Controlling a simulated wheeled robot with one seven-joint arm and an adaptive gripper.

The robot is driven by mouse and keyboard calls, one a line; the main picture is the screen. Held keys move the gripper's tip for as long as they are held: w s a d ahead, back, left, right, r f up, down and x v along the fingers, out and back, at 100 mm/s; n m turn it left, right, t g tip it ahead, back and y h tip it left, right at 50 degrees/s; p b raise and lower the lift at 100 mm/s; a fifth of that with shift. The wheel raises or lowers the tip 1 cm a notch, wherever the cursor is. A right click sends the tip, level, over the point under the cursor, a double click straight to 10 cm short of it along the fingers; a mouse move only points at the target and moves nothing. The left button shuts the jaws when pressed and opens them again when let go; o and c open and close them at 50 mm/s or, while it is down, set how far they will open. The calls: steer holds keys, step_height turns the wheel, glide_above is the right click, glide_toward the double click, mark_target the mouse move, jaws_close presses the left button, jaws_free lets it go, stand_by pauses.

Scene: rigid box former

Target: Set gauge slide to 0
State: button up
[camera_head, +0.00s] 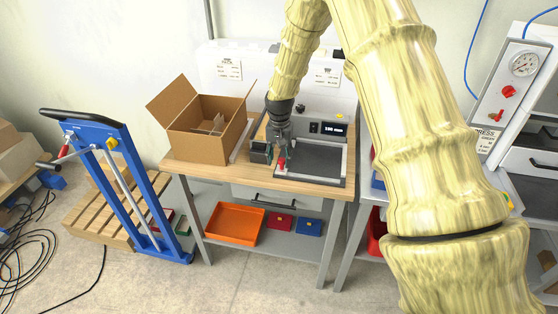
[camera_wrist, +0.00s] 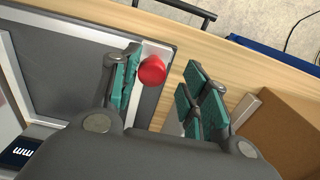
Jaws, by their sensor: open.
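The gauge is a dark plate (camera_head: 318,161) in a pale frame on the wooden bench. Its slide has a round red knob (camera_head: 282,163) at the plate's left end. In the wrist view the red knob (camera_wrist: 152,70) sits on a pale block at the corner of the dark plate (camera_wrist: 75,65). My gripper (camera_head: 277,156) is down at the knob with its teal-padded fingers open. In the wrist view the knob shows between the fingers (camera_wrist: 163,88), close to the left finger; contact cannot be told. A small display (camera_head: 334,129) behind the plate shows a millimetre reading, too small to read surely.
An open cardboard box (camera_head: 206,125) stands left of the gauge on the wooden bench (camera_head: 215,170). A dark block (camera_head: 260,152) is just left of my gripper. A blue trolley (camera_head: 125,185) stands left of the bench. An orange tray (camera_head: 234,223) is on the shelf below.

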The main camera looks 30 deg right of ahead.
step_height(320, 180, up, 10)
steer(key=shift+r, duration=0.2)
stand_by(0.6)
steer(key=shift+n, duration=0.9)
steer(key=s+a+f, duration=0.1)
steer(key=s+f, duration=0.1)
steer(key=f, duration=0.3)
steer(key=s+a+f, duration=0.1)
steer(key=s+f, duration=0.2)
steer(key=f, duration=0.2)
steer(key=s+a+f, duration=0.2)
steer(key=s+f, duration=0.1)
steer(key=f, duration=0.2)
steer(key=shift+s+f, duration=0.1)
steer(key=shift+f, duration=0.3)
steer(key=s+a+f+n, duration=0.2)
steer(key=s+f, duration=0.5)
steer(key=s, duration=0.5)
steer(key=s+a+f+n+b, duration=0.1)
steer(key=s+a+f, duration=0.3)
steer(key=s, duration=0.9)
steer(key=s+a+f+n+b, duration=0.1)
steer(key=s+a+f+n, duration=0.1)
steer(key=s+f, duration=0.7)
steer(key=s+a, duration=0.1)
steer(key=s, duration=0.2)
steer(key=shift+s+a+f+n, duration=0.3)
steer(key=shift+s+f, duration=0.05)
steer(key=shift+s, duration=0.05)
